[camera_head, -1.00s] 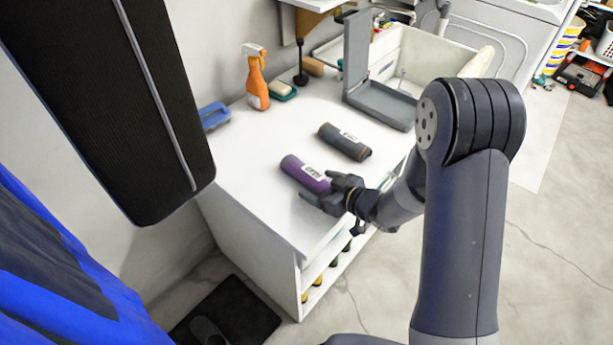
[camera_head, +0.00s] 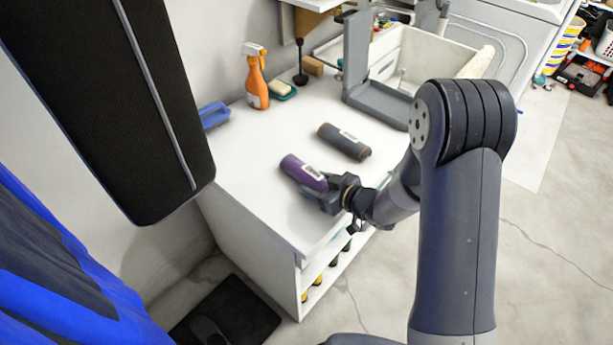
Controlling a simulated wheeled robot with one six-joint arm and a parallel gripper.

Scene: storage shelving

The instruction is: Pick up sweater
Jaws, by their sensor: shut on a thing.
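A purple roll with a white label (camera_head: 302,170), perhaps the rolled sweater, lies near the front edge of the white counter. My gripper (camera_head: 318,191) is shut on its right end, and the fingers hide that end. The roll is at or close to the counter top; I cannot tell whether it is lifted. A dark grey roll with a similar label (camera_head: 345,141) lies apart behind it, to the right. No other thing like a folded sweater shows clearly.
An orange spray bottle (camera_head: 256,80), a soap dish (camera_head: 281,92) and a blue brush (camera_head: 214,115) stand along the wall. A grey open case (camera_head: 379,104) stands by the sink (camera_head: 415,50). The counter's left front is clear.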

